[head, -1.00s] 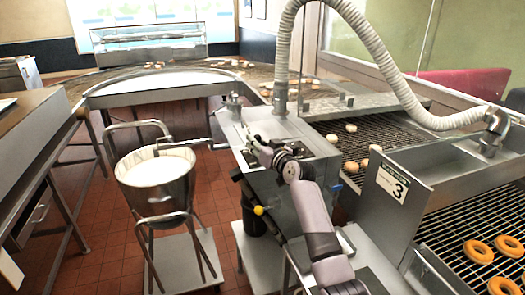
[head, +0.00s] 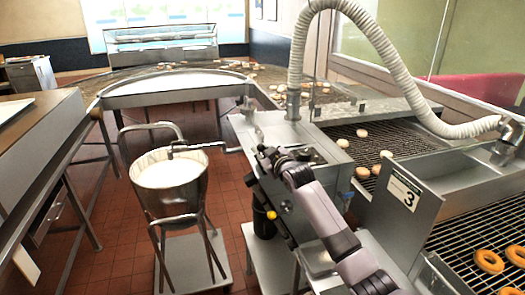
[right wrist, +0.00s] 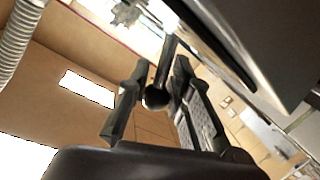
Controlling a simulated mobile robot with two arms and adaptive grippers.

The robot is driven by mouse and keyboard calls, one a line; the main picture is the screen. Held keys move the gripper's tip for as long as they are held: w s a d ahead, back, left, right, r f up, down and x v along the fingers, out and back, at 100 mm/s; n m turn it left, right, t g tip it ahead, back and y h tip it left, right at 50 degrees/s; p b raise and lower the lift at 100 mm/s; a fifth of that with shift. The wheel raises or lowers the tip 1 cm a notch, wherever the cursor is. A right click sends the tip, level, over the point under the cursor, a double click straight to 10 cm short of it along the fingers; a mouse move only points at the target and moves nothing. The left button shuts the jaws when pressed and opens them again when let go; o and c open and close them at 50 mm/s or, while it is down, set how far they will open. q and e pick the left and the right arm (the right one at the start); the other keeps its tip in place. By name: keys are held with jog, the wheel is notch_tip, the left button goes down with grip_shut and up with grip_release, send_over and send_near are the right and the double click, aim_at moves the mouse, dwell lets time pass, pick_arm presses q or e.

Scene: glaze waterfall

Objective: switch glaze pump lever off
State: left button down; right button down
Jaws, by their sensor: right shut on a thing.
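My right gripper (head: 266,158) is at the near left part of the steel glaze machine's top (head: 315,150). In the right wrist view its two dark fingers (right wrist: 155,105) are closed around a black ball knob (right wrist: 157,97) on a dark rod, which appears to be the glaze pump lever. In the head view the gripper hides the lever, so its position cannot be told there. A spout pipe (head: 215,149) runs from the machine to a steel bucket of white glaze (head: 168,172). My left gripper is not in view.
A ribbed hose (head: 380,45) arches over the machine. Doughnuts (head: 490,261) lie on a wire conveyor at the right, beside a panel marked 3 (head: 403,191). A yellow knob (head: 271,214) sits below the gripper. Red floor is open around the bucket's stand.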

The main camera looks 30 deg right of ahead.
jog(key=shift+r, duration=0.1)
dwell(0.3)
jog(key=c, duration=1.4)
grip_release()
jog(key=s, duration=0.4)
jog(key=s+r, duration=0.1)
jog(key=s, duration=0.3)
jog(key=s+a, duration=0.1)
jog(key=s, duration=0.2)
jog(key=shift+s+a+r, duration=0.1)
jog(key=shift+s+r, duration=0.3)
